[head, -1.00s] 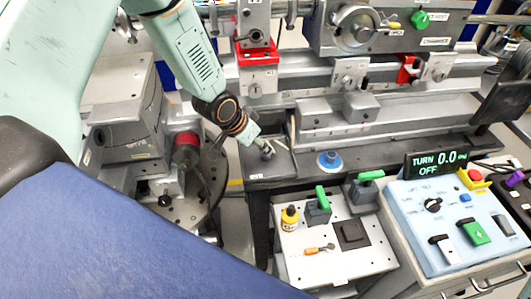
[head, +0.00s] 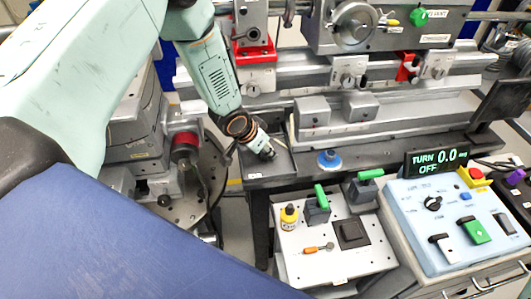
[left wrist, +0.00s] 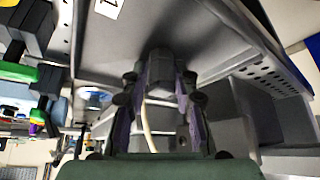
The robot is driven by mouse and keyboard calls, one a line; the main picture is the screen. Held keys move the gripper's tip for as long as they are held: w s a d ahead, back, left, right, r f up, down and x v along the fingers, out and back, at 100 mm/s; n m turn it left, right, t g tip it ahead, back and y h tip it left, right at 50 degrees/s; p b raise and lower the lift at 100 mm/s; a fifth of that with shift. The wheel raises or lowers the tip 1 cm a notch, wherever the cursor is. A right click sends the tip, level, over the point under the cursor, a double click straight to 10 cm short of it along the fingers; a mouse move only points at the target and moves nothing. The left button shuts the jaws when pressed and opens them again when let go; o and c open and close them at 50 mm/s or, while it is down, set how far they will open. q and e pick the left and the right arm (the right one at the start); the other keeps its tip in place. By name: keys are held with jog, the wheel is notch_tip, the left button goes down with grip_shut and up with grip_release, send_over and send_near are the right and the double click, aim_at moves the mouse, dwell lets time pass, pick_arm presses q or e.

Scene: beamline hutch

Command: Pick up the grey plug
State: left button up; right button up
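The grey plug (left wrist: 160,68) shows in the left wrist view as a dark grey block between the fingertips, low over a grey metal surface. My left gripper (left wrist: 163,88) has one finger on each side of it. Any gap between pads and plug is too small to make out, so I cannot tell whether the fingers grip it. In the head view my left gripper (head: 268,154) points down into the shallow dark tray (head: 284,168) at the bench's left end. There the fingers and the plug blend together. My right gripper is in neither view.
A blue round knob (head: 329,160) stands right of the tray. A blue control box (head: 450,222) is at right. Metal rails (head: 360,105) run behind.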

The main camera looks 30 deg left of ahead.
pick_arm(q)
jog(key=shift+s+a, duration=0.1)
jog(key=shift+s, duration=0.05)
jog(key=shift+c, duration=1.3)
grip_shut()
jog(key=shift+r, duration=0.1)
notch_tip(320, 180, up, 9)
jog(key=shift+r+p, duration=0.15)
jog(key=shift+p, duration=0.6)
jog(key=shift+r, duration=0.25)
